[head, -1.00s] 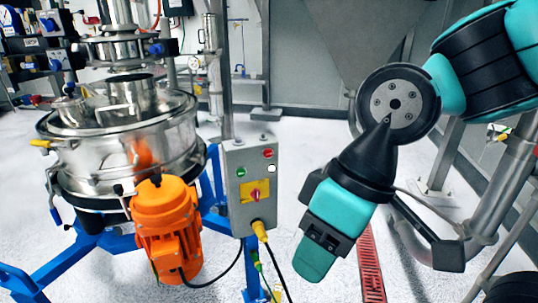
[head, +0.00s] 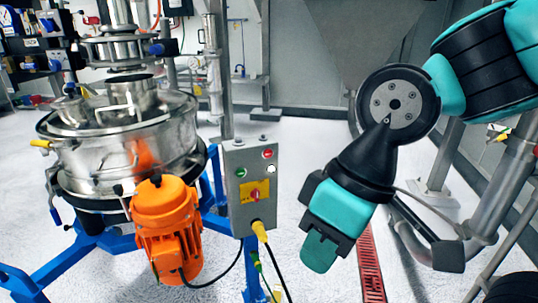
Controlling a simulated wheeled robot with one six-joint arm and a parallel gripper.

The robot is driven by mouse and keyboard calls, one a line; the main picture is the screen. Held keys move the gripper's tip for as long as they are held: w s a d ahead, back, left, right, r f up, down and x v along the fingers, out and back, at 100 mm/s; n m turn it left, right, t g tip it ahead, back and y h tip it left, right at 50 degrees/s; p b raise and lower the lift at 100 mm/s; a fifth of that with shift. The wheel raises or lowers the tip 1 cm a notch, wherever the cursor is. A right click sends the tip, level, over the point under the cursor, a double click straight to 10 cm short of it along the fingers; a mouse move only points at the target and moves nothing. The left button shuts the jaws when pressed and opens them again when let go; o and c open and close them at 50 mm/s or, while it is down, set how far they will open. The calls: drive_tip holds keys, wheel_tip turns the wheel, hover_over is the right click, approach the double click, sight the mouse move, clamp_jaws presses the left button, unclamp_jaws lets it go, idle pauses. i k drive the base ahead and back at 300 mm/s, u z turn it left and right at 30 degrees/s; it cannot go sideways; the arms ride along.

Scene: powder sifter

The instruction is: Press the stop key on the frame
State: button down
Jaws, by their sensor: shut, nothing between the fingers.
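The grey control box (head: 238,212) is fixed to the upright post of the blue frame (head: 222,190), left of my arm. On its face are a red key (head: 267,154) at the upper right, a small white one (head: 271,168) below it and a green one (head: 241,172) to the left. Any lettering on the keys is too small to read. My gripper (head: 319,251) is shut and empty, pointing down and left. It appears right of the box and lower in the picture than the keys, apart from them.
A yellow plate with a red rotary switch (head: 254,195) sits below the keys. A yellow cable plug (head: 260,230) leaves the box's underside. The steel sifter (head: 125,160) and orange motor (head: 165,222) stand left. A red floor grating (head: 371,265) and steel pipes lie right.

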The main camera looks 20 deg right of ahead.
sight(267, 153)
drive_tip(key=z, duration=0.55)
drive_tip(key=k, duration=1.3)
drive_tip(key=u, duration=0.05)
drive_tip(key=i, duration=0.5)
drive_tip(key=u, duration=0.6)
drive_tip(key=i, duration=1.1)
drive_tip(key=z, duration=0.5)
